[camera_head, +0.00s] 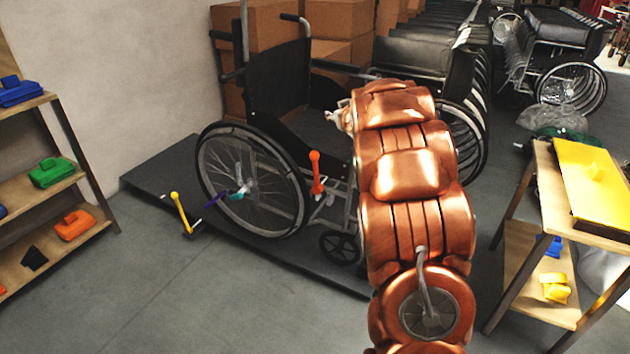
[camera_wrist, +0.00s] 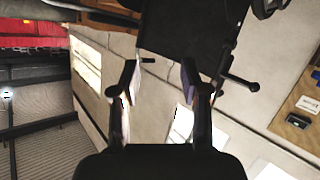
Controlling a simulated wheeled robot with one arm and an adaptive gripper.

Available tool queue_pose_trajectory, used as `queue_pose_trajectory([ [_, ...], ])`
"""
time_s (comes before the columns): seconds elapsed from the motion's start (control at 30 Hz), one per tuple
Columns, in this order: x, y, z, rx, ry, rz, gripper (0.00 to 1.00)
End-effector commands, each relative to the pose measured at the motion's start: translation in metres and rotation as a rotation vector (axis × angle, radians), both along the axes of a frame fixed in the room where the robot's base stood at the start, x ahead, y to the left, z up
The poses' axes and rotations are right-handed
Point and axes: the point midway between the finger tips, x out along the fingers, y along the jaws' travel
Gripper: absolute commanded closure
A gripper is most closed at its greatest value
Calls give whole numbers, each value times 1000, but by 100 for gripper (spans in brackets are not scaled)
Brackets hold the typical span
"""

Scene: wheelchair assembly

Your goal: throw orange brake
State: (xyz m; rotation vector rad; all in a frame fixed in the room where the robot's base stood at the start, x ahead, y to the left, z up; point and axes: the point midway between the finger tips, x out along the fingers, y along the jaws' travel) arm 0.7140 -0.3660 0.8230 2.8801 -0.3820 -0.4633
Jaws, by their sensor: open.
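The orange brake (camera_head: 316,172) is an upright lever with a round knob on top, at the front side of the black wheelchair (camera_head: 278,84), just ahead of its large near wheel (camera_head: 255,180). My gripper (camera_head: 338,118) is partly hidden behind my copper arm, above and a little right of the orange knob, near the seat. In the wrist view my gripper (camera_wrist: 160,78) is open, with nothing between its fingers. Beyond the fingers the wrist view shows the black wheelchair backrest (camera_wrist: 190,35). The orange brake cannot be made out in that view.
The wheelchair stands on a dark low platform (camera_head: 160,172). A yellow lever (camera_head: 180,212) stands left of the wheel. Shelves with coloured parts stand at left (camera_head: 50,172) and right (camera_head: 570,240). Boxes (camera_head: 265,25) and folded wheelchairs (camera_head: 420,50) are behind. The front-left floor is clear.

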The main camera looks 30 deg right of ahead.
Motion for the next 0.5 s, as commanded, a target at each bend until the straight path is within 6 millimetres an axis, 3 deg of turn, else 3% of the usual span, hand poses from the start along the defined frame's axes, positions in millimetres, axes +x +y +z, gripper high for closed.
queue_pose_trajectory([
  [0.03, 7, -9, -32, 4, -26, 37, 55],
  [0.1, 17, -12, -56, 19, -65, 103, 55],
  [0.27, 28, -13, -111, 67, -150, 264, 55],
  [0.5, 20, -5, -181, 165, -236, 474, 55],
])
